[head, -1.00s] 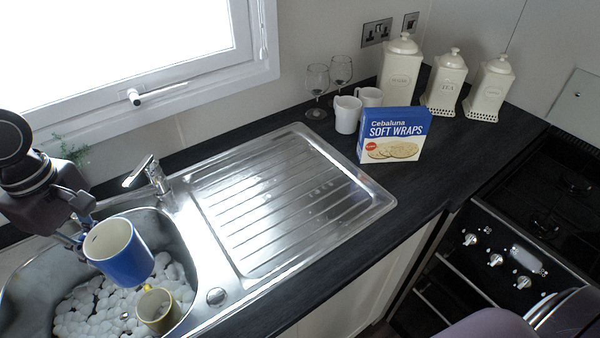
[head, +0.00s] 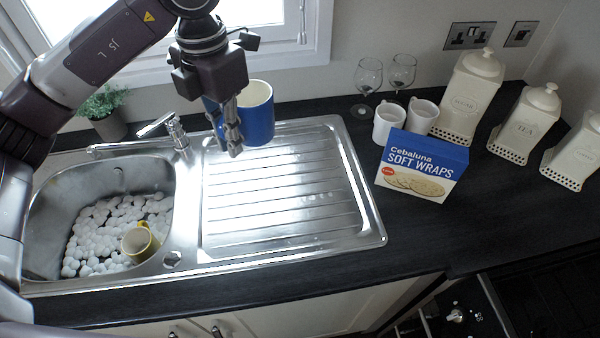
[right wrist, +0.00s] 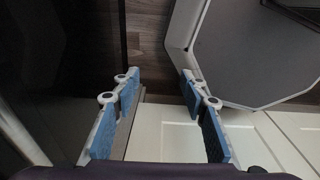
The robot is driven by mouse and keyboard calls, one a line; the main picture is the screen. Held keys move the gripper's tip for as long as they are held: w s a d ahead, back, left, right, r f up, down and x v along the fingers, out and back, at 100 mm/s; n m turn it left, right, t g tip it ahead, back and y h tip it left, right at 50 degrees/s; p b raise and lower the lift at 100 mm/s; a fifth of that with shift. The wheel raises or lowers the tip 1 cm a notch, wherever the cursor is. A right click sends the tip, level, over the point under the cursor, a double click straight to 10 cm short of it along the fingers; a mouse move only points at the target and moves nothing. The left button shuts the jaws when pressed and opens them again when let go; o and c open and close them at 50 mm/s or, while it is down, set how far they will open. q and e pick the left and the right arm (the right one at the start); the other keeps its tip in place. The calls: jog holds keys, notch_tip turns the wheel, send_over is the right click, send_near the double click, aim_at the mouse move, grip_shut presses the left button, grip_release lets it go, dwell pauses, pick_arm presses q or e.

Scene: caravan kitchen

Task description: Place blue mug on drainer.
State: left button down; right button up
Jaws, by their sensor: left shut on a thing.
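The blue mug (head: 259,117) is upright in the head view, with a pale inside. My left gripper (head: 230,140) is shut on its left side, and the fingers hide part of the mug there. The mug shows over the back part of the steel drainer (head: 290,215); I cannot tell whether it touches it. The drainer is otherwise bare, with long ridges, to the right of the sink. My right gripper (right wrist: 162,100) is open and empty in the right wrist view, above a floor and white cupboard fronts.
A yellow mug (head: 139,242) lies among white pebbles in the sink bowl (head: 50,215). The tap (head: 165,130) stands behind, left of my left gripper. The wraps box (head: 422,168), two white mugs (head: 388,123), two glasses (head: 368,78) and canisters (head: 472,98) stand right of the drainer.

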pick_arm(q)
jog(key=shift+d+r, duration=0.1)
jog(key=shift+d, duration=0.15)
jog(key=shift+f+n, duration=0.3)
jog(key=shift+f, duration=0.05)
notch_tip(320, 180, down, 8)
jog(key=p, duration=0.4)
send_over(249, 209)
notch_tip(249, 209, down, 6)
jog(key=shift+s+f, duration=0.1)
jog(key=shift+f, duration=0.3)
notch_tip(249, 209, down, 3)
jog(key=shift+f+p, duration=0.2)
jog(key=shift+p, duration=0.3)
jog(key=shift+f, duration=0.5)
pick_arm(e)
notch_tip(249, 209, up, 5)
jog(key=shift+a+r, duration=0.1)
